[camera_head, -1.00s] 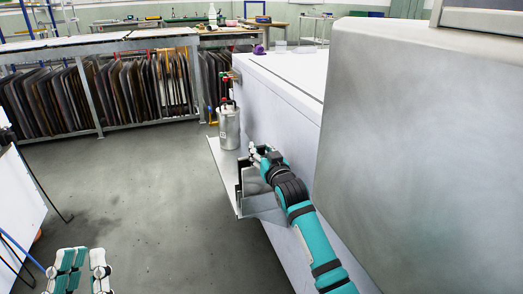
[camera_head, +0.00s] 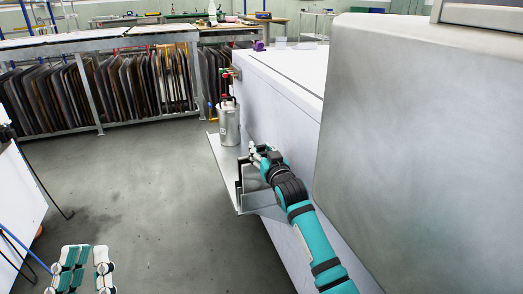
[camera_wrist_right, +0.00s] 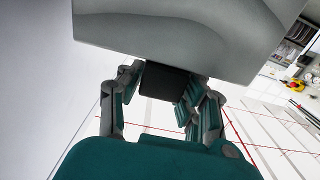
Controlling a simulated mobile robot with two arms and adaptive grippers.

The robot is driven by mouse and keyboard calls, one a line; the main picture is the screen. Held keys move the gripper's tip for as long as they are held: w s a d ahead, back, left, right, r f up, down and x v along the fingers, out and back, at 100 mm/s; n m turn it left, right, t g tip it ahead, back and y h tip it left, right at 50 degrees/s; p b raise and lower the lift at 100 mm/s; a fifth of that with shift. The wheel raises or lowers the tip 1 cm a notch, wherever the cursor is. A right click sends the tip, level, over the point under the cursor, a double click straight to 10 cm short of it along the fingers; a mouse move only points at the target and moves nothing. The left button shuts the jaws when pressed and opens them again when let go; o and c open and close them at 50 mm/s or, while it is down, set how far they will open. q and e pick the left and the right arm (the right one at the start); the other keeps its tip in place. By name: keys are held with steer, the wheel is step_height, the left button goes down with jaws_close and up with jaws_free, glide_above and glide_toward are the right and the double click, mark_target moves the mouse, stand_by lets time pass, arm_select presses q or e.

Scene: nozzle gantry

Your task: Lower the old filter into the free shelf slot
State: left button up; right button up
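My right gripper (camera_head: 256,152) is at the near end of a grey shelf (camera_head: 222,163) fixed to the white machine's side. In the right wrist view its fingers (camera_wrist_right: 165,85) close around a black block on a large grey body, which I take to be the old filter (camera_wrist_right: 190,35). In the head view a grey body (camera_head: 252,178) shows below the gripper, beside a dark upright plate at the shelf's near end. The arm partly hides it, and I cannot tell whether it rests on the shelf. My left gripper (camera_head: 88,268) is open and empty at the lower left.
A metal canister (camera_head: 229,124) with a dark top stands at the shelf's far end, near red and yellow fittings on the machine. The white machine (camera_head: 285,120) and a large grey housing (camera_head: 420,130) bound the right. Open floor (camera_head: 150,200) lies left of the shelf.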

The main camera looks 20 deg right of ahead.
steer(key=o, duration=0.5)
steer(key=shift+c, duration=0.2)
steer(key=shift+s, duration=0.15)
steer(key=s, duration=1.1)
steer(key=shift+s+d, duration=0.2)
steer(key=shift+s, duration=0.2)
steer(key=shift+a, duration=0.1)
